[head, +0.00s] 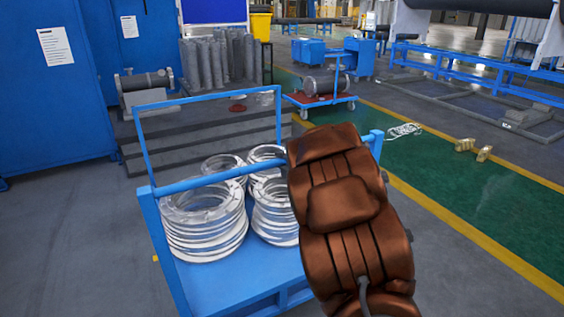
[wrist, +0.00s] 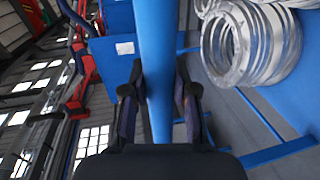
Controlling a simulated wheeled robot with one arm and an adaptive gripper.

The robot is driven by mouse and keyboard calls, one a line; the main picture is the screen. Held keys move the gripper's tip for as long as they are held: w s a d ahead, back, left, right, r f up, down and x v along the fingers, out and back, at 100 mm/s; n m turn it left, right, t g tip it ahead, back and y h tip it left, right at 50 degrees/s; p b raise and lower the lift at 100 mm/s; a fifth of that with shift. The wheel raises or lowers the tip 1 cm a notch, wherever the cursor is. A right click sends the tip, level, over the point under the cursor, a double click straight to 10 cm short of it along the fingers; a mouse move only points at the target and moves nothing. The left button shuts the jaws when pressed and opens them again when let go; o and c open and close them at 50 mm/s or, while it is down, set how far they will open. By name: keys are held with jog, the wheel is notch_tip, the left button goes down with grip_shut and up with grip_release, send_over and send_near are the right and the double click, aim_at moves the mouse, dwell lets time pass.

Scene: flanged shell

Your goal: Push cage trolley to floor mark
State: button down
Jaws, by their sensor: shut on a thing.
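The blue cage trolley (head: 205,284) stands in front of me in the head view, with an upright frame at its near and far ends. Stacks of silvery flange rings (head: 203,222) lie on its deck, and some also show in the wrist view (wrist: 245,45). In the wrist view my gripper (wrist: 160,88) has one finger on each side of the trolley's blue bar (wrist: 157,40) and is shut on it. In the head view my brown arm covers the gripper and the trolley's right side. I cannot make out a clear floor mark.
A green lane (head: 450,185) with yellow edge lines runs along the right. A red platform trolley (head: 320,102) with a metal cylinder stands beyond. Dark beams (head: 205,128) lie behind the cage trolley. Blue cabinets (head: 50,90) stand left. Grey floor (head: 70,225) is clear at left.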

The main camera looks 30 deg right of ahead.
jog(key=shift+s+f, duration=0.1)
jog(key=shift+f, duration=0.05)
jog(key=shift+s+f+b, duration=0.1)
jog(key=shift+s+b, duration=0.1)
jog(key=shift+b, duration=0.15)
jog(key=shift+s, duration=0.35)
jog(key=shift+s+a+r, duration=0.1)
jog(key=shift+s+r, duration=0.15)
jog(key=shift+s, duration=0.2)
jog(key=c, duration=1.2)
grip_release()
jog(key=shift+w+f, duration=0.1)
jog(key=shift+w, duration=0.05)
jog(key=shift+c, duration=0.2)
jog(key=o, duration=0.4)
jog(key=shift+w, duration=0.1)
jog(key=shift+c, duration=0.2)
jog(key=v, duration=1.2)
